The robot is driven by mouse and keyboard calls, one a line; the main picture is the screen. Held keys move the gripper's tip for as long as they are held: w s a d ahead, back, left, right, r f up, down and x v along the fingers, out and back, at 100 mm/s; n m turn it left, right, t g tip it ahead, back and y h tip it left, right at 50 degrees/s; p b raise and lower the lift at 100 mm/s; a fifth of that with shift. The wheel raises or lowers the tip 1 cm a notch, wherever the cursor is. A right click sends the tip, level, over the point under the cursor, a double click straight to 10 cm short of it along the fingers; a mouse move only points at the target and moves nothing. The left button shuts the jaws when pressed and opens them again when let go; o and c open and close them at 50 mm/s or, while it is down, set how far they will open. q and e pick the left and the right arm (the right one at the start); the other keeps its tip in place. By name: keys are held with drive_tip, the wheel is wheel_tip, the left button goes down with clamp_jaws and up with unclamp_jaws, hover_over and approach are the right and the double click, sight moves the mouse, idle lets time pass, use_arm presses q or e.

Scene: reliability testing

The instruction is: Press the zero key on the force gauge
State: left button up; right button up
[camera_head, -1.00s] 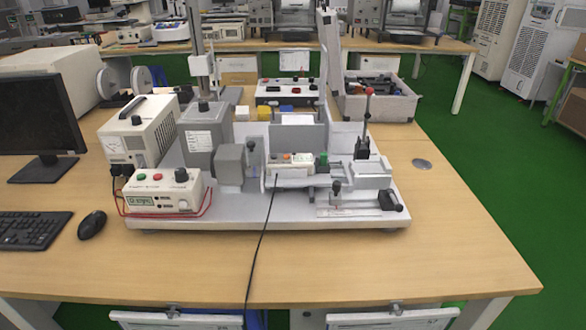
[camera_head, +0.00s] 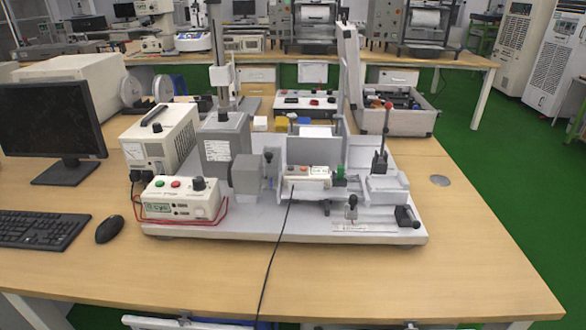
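A small beige device (camera_head: 307,177) with red and orange buttons and a black cable lies in the middle of a grey test stand (camera_head: 290,228). It looks like the force gauge, but its key labels are too small to read. A green part (camera_head: 340,172) is at its right end. A white control box (camera_head: 183,198) with a green button, a red button, a black knob and a small display stands at the stand's front left. Neither of my grippers is in view.
The stand rests on a wooden table (camera_head: 480,280). A monitor (camera_head: 53,125), keyboard (camera_head: 42,230) and mouse (camera_head: 109,229) are at left. A grey bin (camera_head: 396,121) is behind. The front right tabletop is clear.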

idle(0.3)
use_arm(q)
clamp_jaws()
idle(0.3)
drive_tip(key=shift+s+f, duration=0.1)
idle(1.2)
